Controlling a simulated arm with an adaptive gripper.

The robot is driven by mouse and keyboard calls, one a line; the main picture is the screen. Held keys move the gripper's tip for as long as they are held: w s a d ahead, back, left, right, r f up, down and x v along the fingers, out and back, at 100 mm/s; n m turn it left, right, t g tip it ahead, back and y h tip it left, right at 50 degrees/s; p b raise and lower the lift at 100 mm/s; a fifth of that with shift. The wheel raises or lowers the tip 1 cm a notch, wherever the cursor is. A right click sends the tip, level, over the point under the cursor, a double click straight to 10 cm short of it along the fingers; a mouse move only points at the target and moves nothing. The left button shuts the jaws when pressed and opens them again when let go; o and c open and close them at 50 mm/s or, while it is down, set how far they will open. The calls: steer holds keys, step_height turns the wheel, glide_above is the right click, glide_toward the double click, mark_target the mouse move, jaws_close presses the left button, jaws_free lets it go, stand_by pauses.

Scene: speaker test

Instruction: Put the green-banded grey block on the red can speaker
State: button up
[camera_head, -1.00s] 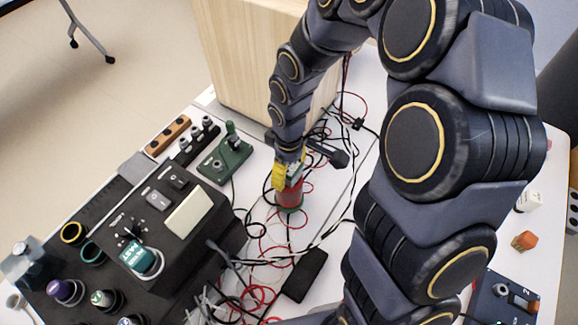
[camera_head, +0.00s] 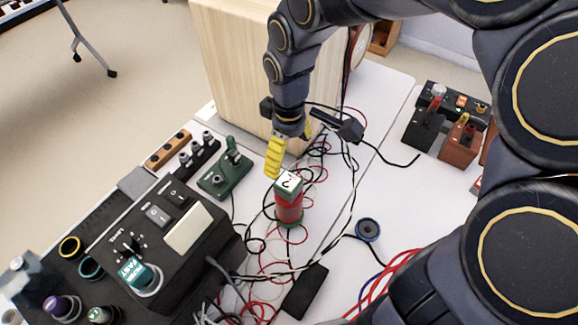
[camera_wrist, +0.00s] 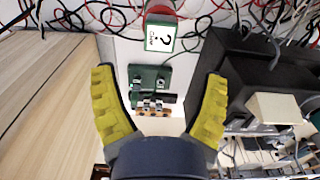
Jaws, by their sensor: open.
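The green-banded grey block (camera_head: 288,187) rests on top of the red can speaker (camera_head: 288,209), its pale top face marked with a question mark. The can stands upright on the table among wires. In the wrist view the block (camera_wrist: 161,39) shows at the top middle, with a bit of the red can (camera_wrist: 161,8) beyond it. My gripper (camera_head: 290,151) has yellow fingers and is above and behind the block, apart from it. In the wrist view my gripper (camera_wrist: 160,92) is wide open with nothing between its fingers.
A large wooden box (camera_head: 235,75) stands behind the can. A black control box (camera_head: 165,240) is at left, with a green device (camera_head: 225,172) beyond it. Loose red and black wires surround the can. Battery-like blocks (camera_head: 445,120) stand at right.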

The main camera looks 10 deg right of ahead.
steer(key=s+d+r+m+g, duration=0.1)
steer(key=s+m, duration=0.3)
steer(key=s, duration=0.6)
steer(key=s+d+r+m, duration=0.1)
steer(key=s+r+m, duration=0.3)
steer(key=s, duration=0.6)
steer(key=shift+s+d+r+m+g, duration=0.15)
steer(key=shift+s+d+m+g, duration=0.05)
steer(key=shift+s+m+g, duration=0.25)
steer(key=shift+w, duration=0.1)
